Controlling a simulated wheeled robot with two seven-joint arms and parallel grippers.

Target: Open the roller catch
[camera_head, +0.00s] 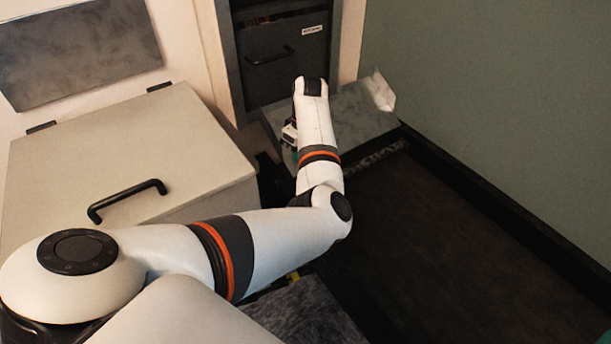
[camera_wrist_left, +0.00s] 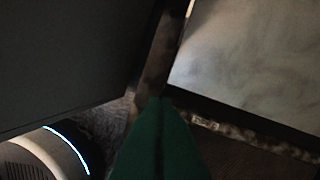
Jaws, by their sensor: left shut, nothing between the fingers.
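No part I can surely name as the roller catch shows in either view. In the head view a dark cabinet front (camera_head: 284,44) with a black bar handle (camera_head: 270,56) and a small white label stands at the back. A grey metal plate (camera_head: 352,112) slopes out below it.
A large beige box (camera_head: 120,150) with a black handle (camera_head: 126,200) stands at the left. A green wall (camera_head: 490,90) with a dark skirting rises at the right. The dark floor (camera_head: 420,230) between is clear. A dark panel (camera_wrist_left: 65,55) fills the wrist view's upper left.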

